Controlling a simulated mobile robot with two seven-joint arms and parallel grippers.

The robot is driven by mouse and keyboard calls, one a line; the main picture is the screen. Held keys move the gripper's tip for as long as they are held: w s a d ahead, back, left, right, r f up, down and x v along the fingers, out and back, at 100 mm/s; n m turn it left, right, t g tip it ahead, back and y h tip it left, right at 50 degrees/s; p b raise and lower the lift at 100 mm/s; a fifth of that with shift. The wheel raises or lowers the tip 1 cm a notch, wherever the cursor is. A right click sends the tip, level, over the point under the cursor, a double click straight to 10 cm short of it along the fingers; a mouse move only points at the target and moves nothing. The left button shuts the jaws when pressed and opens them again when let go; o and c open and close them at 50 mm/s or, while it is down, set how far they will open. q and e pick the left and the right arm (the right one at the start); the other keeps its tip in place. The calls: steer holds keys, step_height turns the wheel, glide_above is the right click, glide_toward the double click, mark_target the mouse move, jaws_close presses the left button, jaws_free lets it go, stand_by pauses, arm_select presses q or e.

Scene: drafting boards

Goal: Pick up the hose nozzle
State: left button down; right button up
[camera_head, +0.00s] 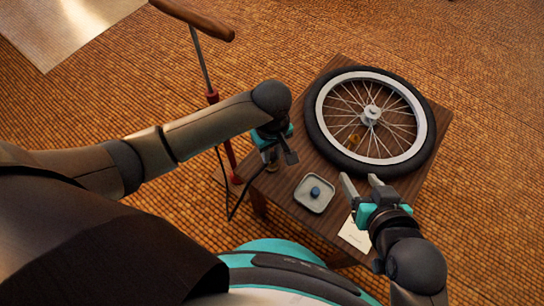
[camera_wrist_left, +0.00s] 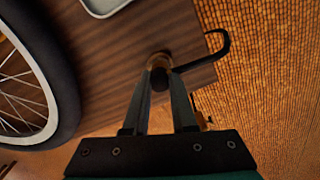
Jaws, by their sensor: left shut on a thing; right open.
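A bicycle pump with a wooden handle (camera_head: 195,17) and red column (camera_head: 213,97) stands at the table's left side. Its black hose (camera_head: 236,205) also shows in the left wrist view (camera_wrist_left: 222,48) and curves to the hose nozzle (camera_wrist_left: 158,62). My left gripper (camera_wrist_left: 160,78) is shut on this small brass and dark nozzle, at the table's edge. In the head view the nozzle (camera_head: 272,167) is mostly hidden by the gripper; whether it touches the table is unclear. My right gripper (camera_head: 361,182) is open and empty over the table's front right.
A spoked wheel with a black tyre (camera_head: 318,135) covers much of the dark wooden table (camera_head: 283,180). A white card (camera_head: 351,238) lies near the front edge.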

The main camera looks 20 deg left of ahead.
mark_target(272, 155)
arm_select(q)
steer(key=shift+r, duration=0.15)
arm_select(e)
steer(key=shift+s+d, duration=0.1)
steer(key=shift+s, duration=0.05)
